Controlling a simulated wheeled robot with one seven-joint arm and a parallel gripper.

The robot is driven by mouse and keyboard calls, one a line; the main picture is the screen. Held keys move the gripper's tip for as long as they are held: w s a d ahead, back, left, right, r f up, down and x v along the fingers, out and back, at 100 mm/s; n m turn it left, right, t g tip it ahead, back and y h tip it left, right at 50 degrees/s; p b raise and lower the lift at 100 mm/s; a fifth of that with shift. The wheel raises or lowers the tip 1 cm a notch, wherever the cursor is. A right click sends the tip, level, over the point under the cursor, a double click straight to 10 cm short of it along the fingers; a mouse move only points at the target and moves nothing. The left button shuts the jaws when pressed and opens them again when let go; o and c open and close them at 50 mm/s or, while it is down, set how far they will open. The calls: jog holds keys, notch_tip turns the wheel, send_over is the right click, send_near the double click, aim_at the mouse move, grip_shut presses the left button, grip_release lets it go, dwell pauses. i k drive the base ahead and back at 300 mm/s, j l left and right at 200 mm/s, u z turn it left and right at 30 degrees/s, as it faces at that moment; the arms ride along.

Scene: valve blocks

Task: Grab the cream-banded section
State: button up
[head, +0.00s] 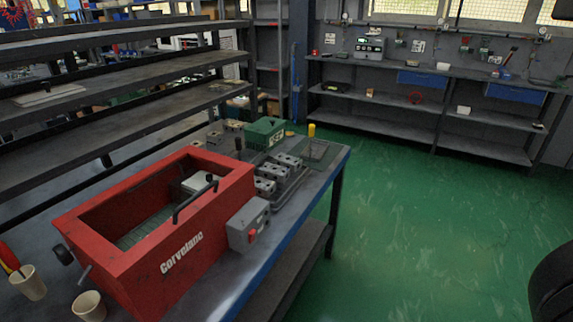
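Several grey valve blocks (266,182) sit together in and around a low metal tray on the workbench (325,170), just right of the red machine. A cream band cannot be made out on any of them at this size. A pale block (200,183) lies inside the open red machine, partly hidden by its wall and handle. More grey blocks (214,138) stand behind the machine, partly hidden. My gripper is not in view.
The red machine (190,249) with a grey control box (247,228) fills the bench's near part. A green box (264,134), a yellow-topped cylinder (311,130) and two cups (27,284) stand around it. Shelves line the left and back.

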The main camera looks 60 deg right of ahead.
aim_at(264, 187)
jog(key=z, duration=0.9)
jog(key=i+l+z, duration=0.5)
jog(key=i+z, duration=0.25)
jog(key=i, duration=0.1)
